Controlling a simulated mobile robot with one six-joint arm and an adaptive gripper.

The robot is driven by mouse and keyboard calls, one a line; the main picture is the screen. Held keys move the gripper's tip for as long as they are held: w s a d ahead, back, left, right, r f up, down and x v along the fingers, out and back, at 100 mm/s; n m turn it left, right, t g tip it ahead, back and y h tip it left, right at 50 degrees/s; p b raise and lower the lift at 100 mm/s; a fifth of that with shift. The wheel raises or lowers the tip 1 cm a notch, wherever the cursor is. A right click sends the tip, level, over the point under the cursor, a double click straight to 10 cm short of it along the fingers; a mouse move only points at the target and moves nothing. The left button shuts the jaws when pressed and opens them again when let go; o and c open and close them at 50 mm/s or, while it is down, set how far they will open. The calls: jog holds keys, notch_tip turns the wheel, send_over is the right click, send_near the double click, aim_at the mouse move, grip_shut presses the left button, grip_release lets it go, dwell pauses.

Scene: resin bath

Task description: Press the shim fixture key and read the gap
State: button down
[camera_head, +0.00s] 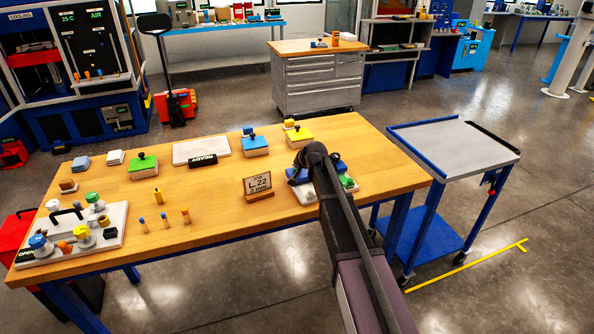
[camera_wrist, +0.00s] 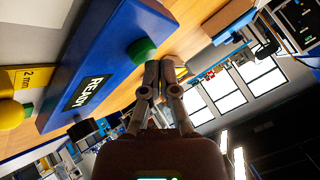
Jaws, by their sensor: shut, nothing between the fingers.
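In the wrist view a blue fixture (camera_wrist: 112,62) crosses the picture at a slant. Its black display (camera_wrist: 88,91) reads READY and shows no number. A green key (camera_wrist: 142,50) sticks out at its far end. My gripper (camera_wrist: 159,66) is shut and empty, its fingertips close beside the green key; I cannot tell whether they touch it. In the head view my arm hides most of the spot, with blue parts (camera_head: 337,166) and a green part (camera_head: 347,182) showing around it. My gripper's fingertips are hidden there.
A yellow block marked 2 mm (camera_wrist: 24,78) lies beside the blue fixture. On the wooden table (camera_head: 215,206) stand a sign (camera_head: 258,184), a pale plate labelled READY (camera_head: 200,150), several knobbed blocks and small pegs. A grey-topped cart (camera_head: 452,148) stands at the right.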

jog(key=shift+f+b, duration=0.5)
dwell(0.8)
jog(key=shift+r, duration=0.1)
jog(key=shift+r+p, duration=0.85)
jog(key=shift+p, duration=0.1)
notch_tip(320, 180, up, 5)
jog(key=p, duration=0.5)
dwell(0.4)
dwell(0.7)
jog(key=s+d+f+n+g+h, duration=0.1)
jog(key=s+d, duration=0.4)
jog(key=s, duration=0.7)
jog(key=s+d+f+n+g+h, duration=0.1)
jog(key=s+d+g, duration=0.3)
jog(key=s, duration=0.9)
jog(key=s+d+f+n+g+h, duration=0.1)
jog(key=s+d, duration=0.4)
jog(key=s, duration=0.8)
notch_tip(320, 180, down, 3)
jog(key=shift+d+r+n+g+h, duration=0.15)
jog(key=shift+d+n+g+h, duration=0.35)
jog(key=shift+g, duration=0.7)
